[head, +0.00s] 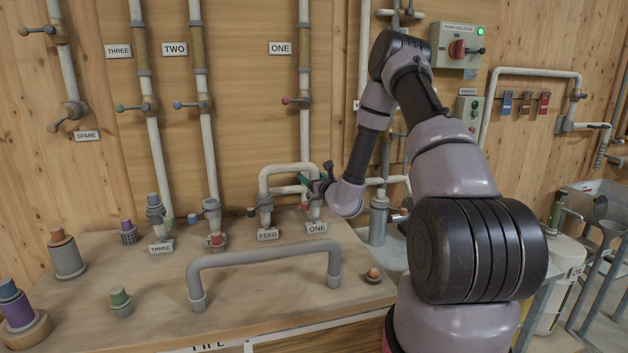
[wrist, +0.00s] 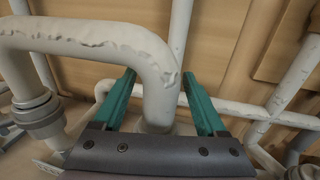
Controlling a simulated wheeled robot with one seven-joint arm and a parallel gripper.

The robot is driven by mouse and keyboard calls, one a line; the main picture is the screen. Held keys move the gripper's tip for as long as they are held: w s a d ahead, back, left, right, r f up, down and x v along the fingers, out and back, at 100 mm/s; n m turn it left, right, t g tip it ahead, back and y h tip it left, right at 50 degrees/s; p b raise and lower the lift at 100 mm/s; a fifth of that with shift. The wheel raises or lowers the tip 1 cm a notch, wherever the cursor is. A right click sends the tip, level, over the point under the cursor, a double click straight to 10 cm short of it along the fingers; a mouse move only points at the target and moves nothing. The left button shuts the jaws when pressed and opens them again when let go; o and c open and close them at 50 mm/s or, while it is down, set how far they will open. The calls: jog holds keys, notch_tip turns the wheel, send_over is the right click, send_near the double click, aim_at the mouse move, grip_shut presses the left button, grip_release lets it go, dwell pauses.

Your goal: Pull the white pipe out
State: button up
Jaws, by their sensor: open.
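The white pipe (head: 285,168) is an upside-down U with chipped paint, standing between the FEED socket (head: 265,213) and the ONE socket (head: 314,209). In the wrist view its bend and right leg (wrist: 158,85) fill the middle, with a grey collar (wrist: 38,115) on its left leg. My gripper (head: 316,184) is at the pipe's right leg. In the wrist view its teal fingers (wrist: 159,76) stand open, one on each side of that leg, with gaps visible. The lower end of the right leg is hidden behind the gripper body.
A grey U-shaped pipe (head: 262,259) stands in front on the wooden bench (head: 150,290). Vertical wall pipes (head: 304,75) rise behind. Capped stubs (head: 68,257) stand at the left. A control box (head: 458,45) with a green light hangs at upper right.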

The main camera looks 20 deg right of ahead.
grip_shut()
jog(key=c, duration=1)
grip_release()
jog(key=shift+c, duration=0.2)
grip_shut()
jog(key=shift+r, duration=0.1)
jog(key=shift+r, duration=0.8)
jog(key=shift+r, duration=0.25)
jog(key=shift+r, duration=2.4)
